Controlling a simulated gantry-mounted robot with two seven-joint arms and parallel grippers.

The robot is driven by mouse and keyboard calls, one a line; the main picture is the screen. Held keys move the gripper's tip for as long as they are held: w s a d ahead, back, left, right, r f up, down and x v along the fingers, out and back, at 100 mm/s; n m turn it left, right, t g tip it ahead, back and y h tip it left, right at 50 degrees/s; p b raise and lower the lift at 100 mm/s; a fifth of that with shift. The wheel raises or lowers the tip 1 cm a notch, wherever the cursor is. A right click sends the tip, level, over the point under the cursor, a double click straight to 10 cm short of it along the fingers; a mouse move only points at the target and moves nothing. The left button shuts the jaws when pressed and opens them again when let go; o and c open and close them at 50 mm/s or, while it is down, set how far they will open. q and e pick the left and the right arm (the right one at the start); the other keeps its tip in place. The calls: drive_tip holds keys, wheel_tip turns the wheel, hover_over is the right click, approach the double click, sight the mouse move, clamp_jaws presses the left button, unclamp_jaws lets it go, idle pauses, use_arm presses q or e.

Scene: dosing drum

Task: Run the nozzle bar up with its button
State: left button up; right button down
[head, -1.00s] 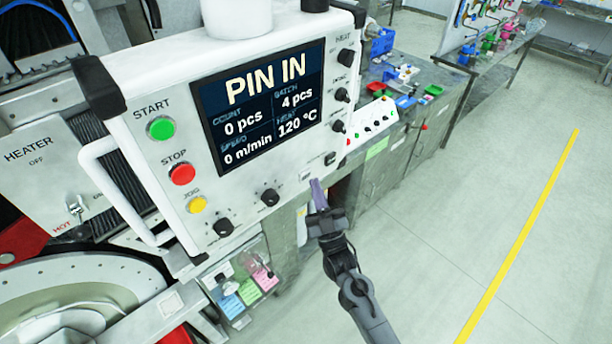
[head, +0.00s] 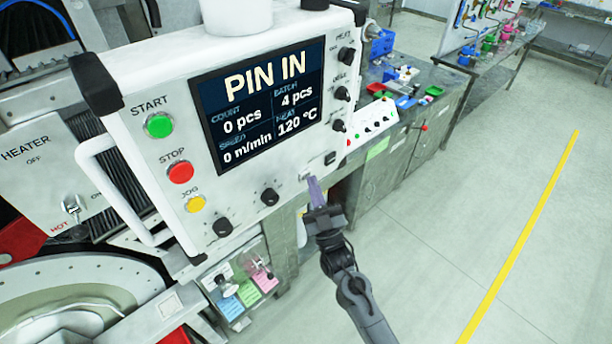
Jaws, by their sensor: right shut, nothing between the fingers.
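The white control panel (head: 255,180) fills the middle of the head view, with a screen (head: 262,105) reading PIN IN, 0 pcs, batch 4 pcs, 0 m/min, 120 °C. A small dark square switch or button (head: 331,158) sits low on its right side; its label is too small to read. My right gripper (head: 314,183) is shut and empty, its purplish fingertips pointing up at the panel's lower right edge, just below that switch. I cannot tell whether the tips touch the panel. The nozzle bar is not clearly identifiable. My left gripper is out of view.
Green START (head: 159,125), red STOP (head: 181,172) and yellow JOG (head: 196,204) buttons line the panel's left. Black knobs (head: 269,196) sit along its bottom and right. A white handle (head: 112,190) juts out left. A workbench (head: 395,150) stands behind; the floor at right is clear.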

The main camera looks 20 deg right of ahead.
drive_tip(key=shift+w+a+b, duration=0.15)
drive_tip(key=shift+w+b, duration=0.15)
drive_tip(key=shift+w, duration=0.05)
idle(0.3)
drive_tip(key=shift+s, duration=0.15)
drive_tip(key=shift+s+d+p, duration=0.35)
drive_tip(key=shift+s+p, duration=0.15)
drive_tip(key=shift+s, duration=0.2)
idle(0.3)
drive_tip(key=shift+s+d+p, duration=0.35)
drive_tip(key=shift+s+p, duration=0.1)
drive_tip(key=shift+s, duration=0.25)
drive_tip(key=shift+s+d+p, duration=0.4)
drive_tip(key=shift+s, duration=0.35)
drive_tip(key=shift+s+d+p, duration=0.35)
drive_tip(key=shift+s+p, duration=0.1)
drive_tip(key=shift+s, duration=0.25)
